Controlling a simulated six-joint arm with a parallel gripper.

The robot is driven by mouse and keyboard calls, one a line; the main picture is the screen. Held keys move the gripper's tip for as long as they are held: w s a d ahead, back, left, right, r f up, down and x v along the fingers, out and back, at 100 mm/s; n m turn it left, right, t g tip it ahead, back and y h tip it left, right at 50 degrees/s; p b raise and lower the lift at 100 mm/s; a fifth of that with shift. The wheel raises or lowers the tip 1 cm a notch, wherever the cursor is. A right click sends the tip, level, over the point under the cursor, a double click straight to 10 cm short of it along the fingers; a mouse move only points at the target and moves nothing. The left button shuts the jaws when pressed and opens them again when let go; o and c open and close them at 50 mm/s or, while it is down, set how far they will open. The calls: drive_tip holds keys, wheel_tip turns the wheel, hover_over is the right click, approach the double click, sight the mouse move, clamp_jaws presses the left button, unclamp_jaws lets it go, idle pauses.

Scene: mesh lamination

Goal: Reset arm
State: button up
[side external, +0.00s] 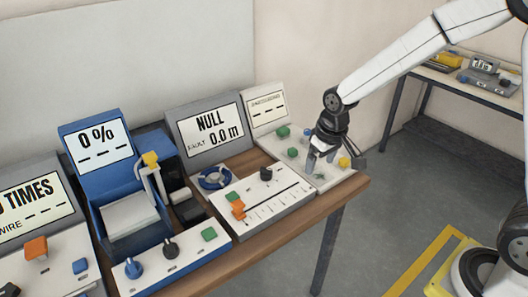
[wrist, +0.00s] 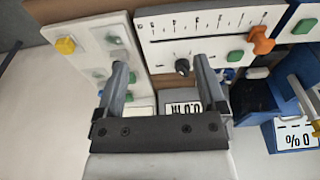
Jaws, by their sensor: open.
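My gripper (side external: 322,158) hangs over the right-hand control panel (side external: 331,182) at the right end of the table, fingers pointing down. In the wrist view my gripper (wrist: 162,88) has its two fingers well apart, with nothing between them. The panel carries green, blue and yellow buttons; the yellow button (side external: 344,162) is just right of the fingers and also shows in the wrist view (wrist: 65,45). I cannot tell whether a finger touches the panel.
Left of the gripper is a slider panel (side external: 265,205) with an orange slider and black knob. Behind it a screen (side external: 211,123) reads NULL, 0.0 m. A blue machine (side external: 93,180) shows 0 %. The wooden table's edge (side external: 330,195) is close. Another table (side external: 465,88) stands at the back right.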

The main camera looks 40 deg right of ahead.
drive_tip(key=s+d, duration=0.1)
drive_tip(key=s, duration=1.1)
drive_tip(key=shift+s+f+t, duration=0.15)
drive_tip(key=shift+f+t, duration=0.2)
drive_tip(key=shift+t, duration=0.05)
drive_tip(key=shift+d, duration=0.1)
